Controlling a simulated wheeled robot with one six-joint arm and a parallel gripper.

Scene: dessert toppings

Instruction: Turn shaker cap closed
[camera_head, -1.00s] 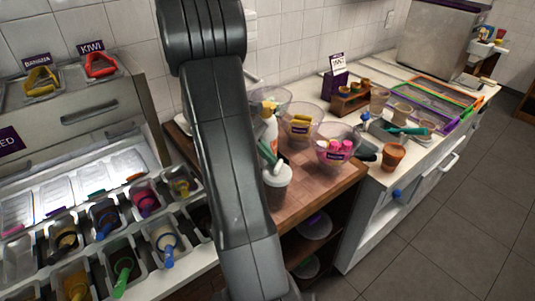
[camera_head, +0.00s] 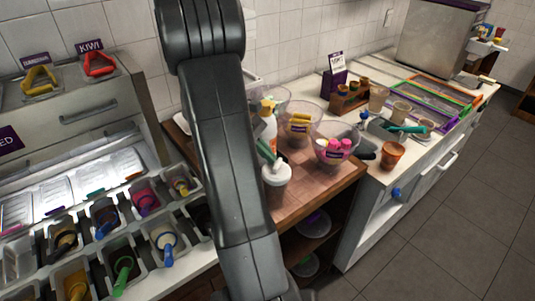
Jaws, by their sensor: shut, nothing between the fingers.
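A pale cup-shaped container with a white lid (camera_head: 276,174) stands upright on the brown wooden counter, just right of my arm. It looks like the shaker, but its cap is too small to read as open or closed. A green piece (camera_head: 267,152) shows just above and behind the lid; I cannot tell whether it is joined to it. My large grey arm link fills the middle of the view and covers part of the counter. My gripper is not visible, so its place relative to the container cannot be seen.
A white bottle (camera_head: 268,125) and clear bowls, one with pink items (camera_head: 335,144), stand close behind the container. An orange cup (camera_head: 392,155) stands to the right. Topping bins with coloured handles (camera_head: 123,270) line the left. Grey floor (camera_head: 440,235) is open at the right.

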